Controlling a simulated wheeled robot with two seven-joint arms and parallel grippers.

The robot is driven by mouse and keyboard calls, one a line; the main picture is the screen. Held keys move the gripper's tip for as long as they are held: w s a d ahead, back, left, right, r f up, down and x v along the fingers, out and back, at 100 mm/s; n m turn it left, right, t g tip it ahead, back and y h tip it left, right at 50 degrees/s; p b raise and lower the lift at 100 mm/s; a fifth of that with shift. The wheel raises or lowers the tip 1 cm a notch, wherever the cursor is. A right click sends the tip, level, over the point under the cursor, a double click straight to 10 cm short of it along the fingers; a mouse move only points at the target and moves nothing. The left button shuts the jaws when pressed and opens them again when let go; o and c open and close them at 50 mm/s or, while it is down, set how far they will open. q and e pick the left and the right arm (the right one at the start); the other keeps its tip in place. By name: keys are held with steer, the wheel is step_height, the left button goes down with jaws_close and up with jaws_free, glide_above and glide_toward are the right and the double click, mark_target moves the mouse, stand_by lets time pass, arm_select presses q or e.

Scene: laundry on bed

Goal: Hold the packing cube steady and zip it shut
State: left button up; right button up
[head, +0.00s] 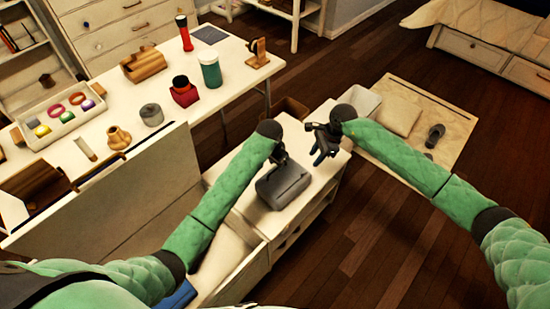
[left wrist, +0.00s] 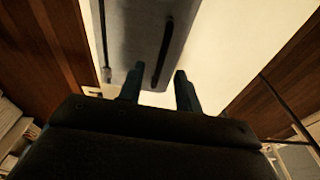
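The grey packing cube (head: 284,186) lies on a white-topped low cabinet in the middle of the head view. In the left wrist view the cube (left wrist: 138,25) shows its near end and a dark zipper line (left wrist: 163,52) along it. My left gripper (head: 282,158) is above or beside the cube's far side. In the left wrist view its two fingers (left wrist: 157,80) are apart, with the cube's end just beyond them; I cannot tell if they touch it. My right gripper (head: 323,157) hangs over the cabinet, right of and beyond the cube, apart from it; its finger gap is unclear.
The low cabinet (head: 318,182) has some bare top around the cube. A white table (head: 150,88) with a green bottle (head: 210,70), a red box (head: 184,95) and a tray of rings stands at left. A white bin (head: 362,102) and a mat (head: 452,120) lie beyond.

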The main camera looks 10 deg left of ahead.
mark_target(283, 181)
arm_select(q)
steer(key=shift+w+d+f, duration=0.1)
steer(key=shift+w+f, duration=0.05)
steer(key=shift+f, duration=1.3)
jaws_close()
